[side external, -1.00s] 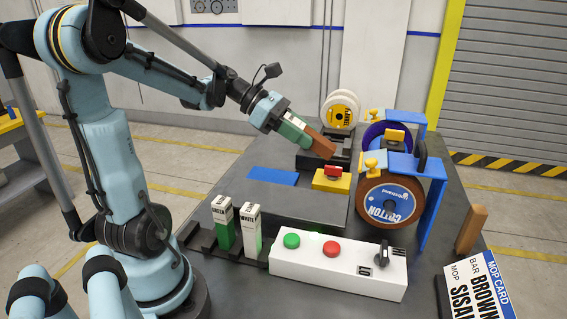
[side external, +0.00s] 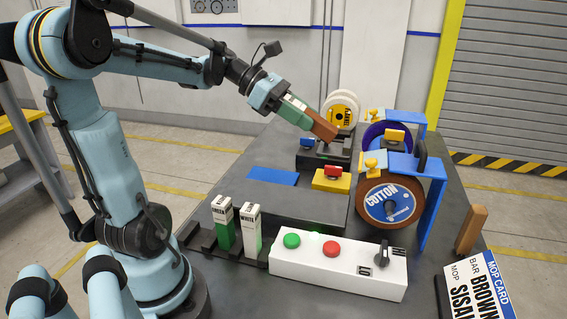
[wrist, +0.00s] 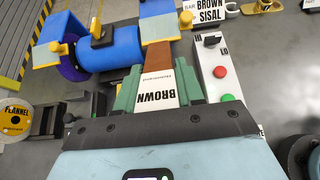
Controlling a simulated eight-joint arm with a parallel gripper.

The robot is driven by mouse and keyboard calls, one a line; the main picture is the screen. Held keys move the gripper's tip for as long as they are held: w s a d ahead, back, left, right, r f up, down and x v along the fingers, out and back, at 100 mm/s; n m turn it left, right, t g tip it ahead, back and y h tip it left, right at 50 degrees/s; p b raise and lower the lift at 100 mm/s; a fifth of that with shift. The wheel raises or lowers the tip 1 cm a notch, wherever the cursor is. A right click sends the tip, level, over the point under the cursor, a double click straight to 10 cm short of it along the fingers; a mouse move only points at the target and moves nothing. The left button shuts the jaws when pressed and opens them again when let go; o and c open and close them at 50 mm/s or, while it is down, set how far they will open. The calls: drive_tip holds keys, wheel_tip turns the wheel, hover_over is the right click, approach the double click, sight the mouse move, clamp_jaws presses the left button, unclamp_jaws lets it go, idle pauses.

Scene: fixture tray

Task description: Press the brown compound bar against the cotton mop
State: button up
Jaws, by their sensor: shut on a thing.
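My gripper (side external: 292,108) is shut on the brown compound bar (side external: 322,127), whose brown end sticks out down and to the right. The wrist view shows its white "BROWN" sleeve (wrist: 155,90) between the green fingers, with the brown end (wrist: 157,58) beyond. The cotton mop (side external: 372,218) is a brown-rimmed wheel with a blue "COTTON" face, under a blue guard. In the side view the bar is held in the air, left of and above the wheel, with a gap between them. I cannot make out the cotton mop in the wrist view.
A purple wheel (side external: 374,136) and a yellow-faced flannel wheel (side external: 341,110) stand behind. Green and white bars (side external: 238,226) stand in a rack beside a white control box (side external: 330,268). A card (side external: 485,285) reads "BAR BROWN MOP SISAL".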

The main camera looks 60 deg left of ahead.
drive_tip(key=shift+r, duration=0.1)
wheel_tip(320, 180, up, 4)
drive_tip(key=shift+r, duration=0.15)
drive_tip(key=shift+s+r+g+y, duration=0.15)
drive_tip(key=shift+r+g+y, duration=0.2)
drive_tip(key=shift+g+y, duration=0.05)
drive_tip(key=s+a+g+y, duration=0.2)
drive_tip(key=s+g+y, duration=0.1)
drive_tip(key=s, duration=0.9)
drive_tip(key=s+a+g+y, duration=0.2)
drive_tip(key=s+g+y, duration=0.1)
drive_tip(key=s, duration=0.9)
wheel_tip(320, 180, down, 12)
drive_tip(key=g+y, duration=0.1)
drive_tip(key=shift+g+y, duration=0.3)
drive_tip(key=shift+w+f, duration=0.1)
drive_tip(key=shift+f, duration=0.05)
